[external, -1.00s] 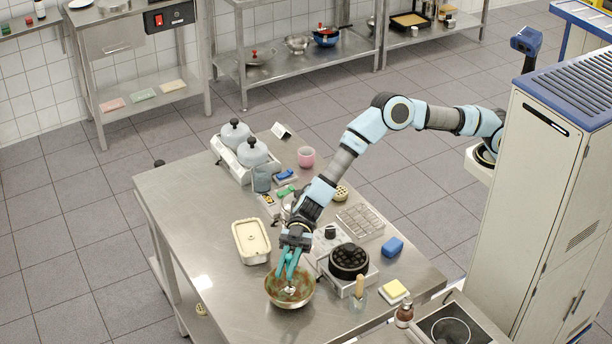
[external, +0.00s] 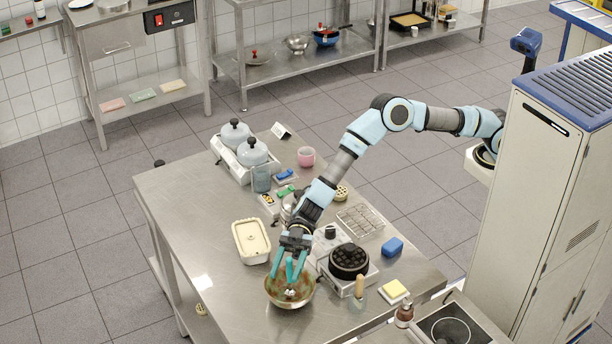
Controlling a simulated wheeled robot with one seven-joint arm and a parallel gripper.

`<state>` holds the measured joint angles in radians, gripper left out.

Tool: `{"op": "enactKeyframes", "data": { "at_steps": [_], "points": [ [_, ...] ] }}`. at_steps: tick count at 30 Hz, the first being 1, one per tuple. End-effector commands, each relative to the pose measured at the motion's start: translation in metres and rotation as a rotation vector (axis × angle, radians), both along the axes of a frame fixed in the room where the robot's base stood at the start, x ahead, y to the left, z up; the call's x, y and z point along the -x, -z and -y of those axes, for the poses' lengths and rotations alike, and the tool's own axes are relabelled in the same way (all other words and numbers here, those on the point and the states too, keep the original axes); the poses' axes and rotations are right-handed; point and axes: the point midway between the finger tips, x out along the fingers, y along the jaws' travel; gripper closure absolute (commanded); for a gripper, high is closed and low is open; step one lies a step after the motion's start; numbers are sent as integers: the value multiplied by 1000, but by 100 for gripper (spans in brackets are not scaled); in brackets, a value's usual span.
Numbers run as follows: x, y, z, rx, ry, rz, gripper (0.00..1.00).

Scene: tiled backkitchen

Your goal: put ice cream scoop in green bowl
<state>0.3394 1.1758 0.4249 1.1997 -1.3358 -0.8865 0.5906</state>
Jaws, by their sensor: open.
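The bowl (external: 273,296), olive-brown outside with a greenish tint, stands near the front edge of the steel table. My gripper (external: 287,274) points down over it, its teal fingers spread apart at the bowl's mouth. A small pale, shiny piece (external: 290,292) shows inside the bowl below the fingers; it appears to be part of the ice cream scoop. The rest of it is hidden by the fingers and the bowl wall. The fingers look open and not closed on it.
A cream rectangular tub (external: 251,241) stands just left of my gripper. The table's left front is clear.

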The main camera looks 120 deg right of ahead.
Motion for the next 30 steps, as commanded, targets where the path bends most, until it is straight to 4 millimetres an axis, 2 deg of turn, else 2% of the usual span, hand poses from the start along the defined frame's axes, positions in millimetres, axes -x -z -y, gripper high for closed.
{"op": "enactKeyframes", "data": {
  "at_steps": [13, 30],
  "points": [
    [4, 0, 5, 1, 1, -2, 46],
    [61, 1, 62, 1, 1, -3, 46]
  ]
}}
